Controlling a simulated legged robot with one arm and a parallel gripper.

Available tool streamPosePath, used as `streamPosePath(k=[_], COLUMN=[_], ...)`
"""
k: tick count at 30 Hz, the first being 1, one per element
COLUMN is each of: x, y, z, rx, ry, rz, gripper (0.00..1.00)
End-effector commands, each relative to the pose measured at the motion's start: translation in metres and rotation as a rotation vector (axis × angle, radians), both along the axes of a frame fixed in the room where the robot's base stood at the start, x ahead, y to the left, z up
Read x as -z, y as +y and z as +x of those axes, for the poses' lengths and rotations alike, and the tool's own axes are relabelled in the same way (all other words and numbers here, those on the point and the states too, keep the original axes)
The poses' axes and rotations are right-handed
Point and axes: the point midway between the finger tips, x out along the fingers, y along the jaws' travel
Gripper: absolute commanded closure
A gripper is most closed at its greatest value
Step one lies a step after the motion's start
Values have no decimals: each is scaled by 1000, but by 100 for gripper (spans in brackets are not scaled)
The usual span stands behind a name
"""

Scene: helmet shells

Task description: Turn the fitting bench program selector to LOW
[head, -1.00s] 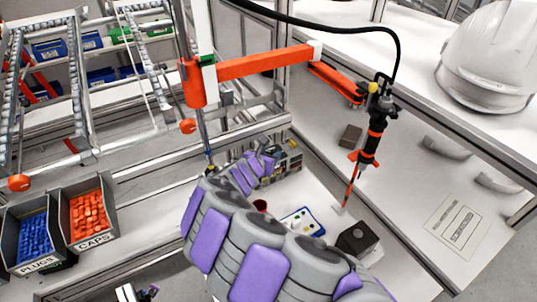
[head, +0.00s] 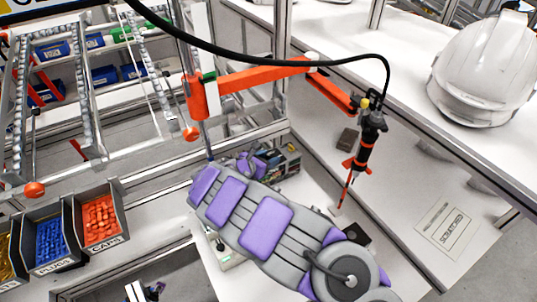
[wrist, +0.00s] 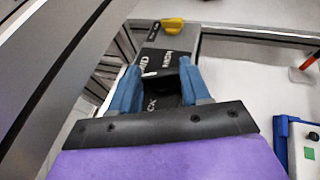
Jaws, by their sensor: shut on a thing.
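The program selector is a dark knob (wrist: 166,86) on a black panel (wrist: 153,58), seen between my fingers in the wrist view. White lettering around it reads MID on the left and HIGH on the right; other letters are partly covered. I cannot read LOW. A small white mark shows near the knob's upper left, but I cannot be sure it is the pointer. My gripper (wrist: 160,72) has its blue fingers shut on the knob, one on each side. In the head view the control box (head: 288,163) is partly hidden behind my arm.
A yellow knob (wrist: 172,25) sits on the panel beyond the selector. In the head view a screwdriver (head: 366,145) hangs from an orange arm (head: 265,75), right of my arm. A white helmet (head: 482,70) stands on the right shelf.

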Motion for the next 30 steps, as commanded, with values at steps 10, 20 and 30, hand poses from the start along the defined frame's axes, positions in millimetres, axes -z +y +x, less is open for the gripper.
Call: streamPosePath(k=[10, 20, 30], x=[-2, -2, -3], y=[3, 2, -1], z=[1, 0, -2], rx=[15, 19, 21], ry=[-4, -3, -2], rz=[0, -1, 1], gripper=[84, 32, 28])
